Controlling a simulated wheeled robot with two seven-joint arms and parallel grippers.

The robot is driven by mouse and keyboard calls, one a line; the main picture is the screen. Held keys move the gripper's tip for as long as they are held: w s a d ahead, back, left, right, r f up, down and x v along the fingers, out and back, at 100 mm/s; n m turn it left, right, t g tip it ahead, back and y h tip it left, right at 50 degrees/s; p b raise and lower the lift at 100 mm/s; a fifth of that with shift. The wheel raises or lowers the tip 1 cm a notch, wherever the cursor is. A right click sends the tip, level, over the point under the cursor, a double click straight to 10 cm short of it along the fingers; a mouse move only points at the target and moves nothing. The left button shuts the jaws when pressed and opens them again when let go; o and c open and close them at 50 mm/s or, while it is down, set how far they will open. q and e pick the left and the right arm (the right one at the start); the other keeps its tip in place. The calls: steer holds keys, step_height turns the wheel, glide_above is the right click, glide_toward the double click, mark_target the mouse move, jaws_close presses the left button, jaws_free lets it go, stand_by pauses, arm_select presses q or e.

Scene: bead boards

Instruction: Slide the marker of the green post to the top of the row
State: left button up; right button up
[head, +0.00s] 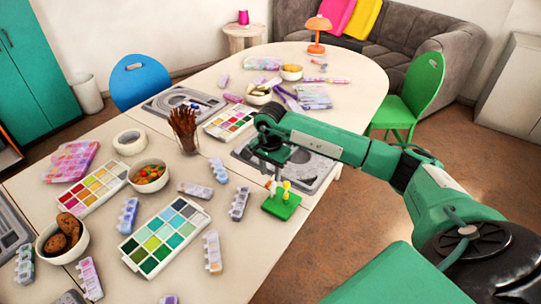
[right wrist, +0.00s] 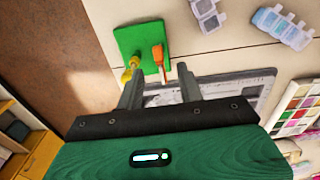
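The green post's square base (head: 281,207) stands near the table's right edge, below my right gripper (head: 271,172). A yellow piece (head: 287,187) and a small orange-and-white piece stand upright on it. The right wrist view shows the green base (right wrist: 135,38), the yellow piece (right wrist: 130,68) by the left fingertip, and the orange piece (right wrist: 158,55) between the lines of the two fingers. I cannot tell which piece is the marker. My right gripper (right wrist: 158,72) is open, with a wide gap between its fingers. My left gripper is not in view.
A grey tray (head: 322,176) lies just behind the green base. A paint palette (head: 166,236), a small bead box (head: 239,204) and a brush cup (head: 187,142) stand to the left. The table's edge and the floor are close on the right.

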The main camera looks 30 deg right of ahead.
mark_target(271, 181)
arm_select(q)
steer(key=shift+s+r, duration=0.1)
steer(key=shift+s, duration=0.15)
arm_select(e)
steer(key=shift+f, duration=1.3)
jaws_close()
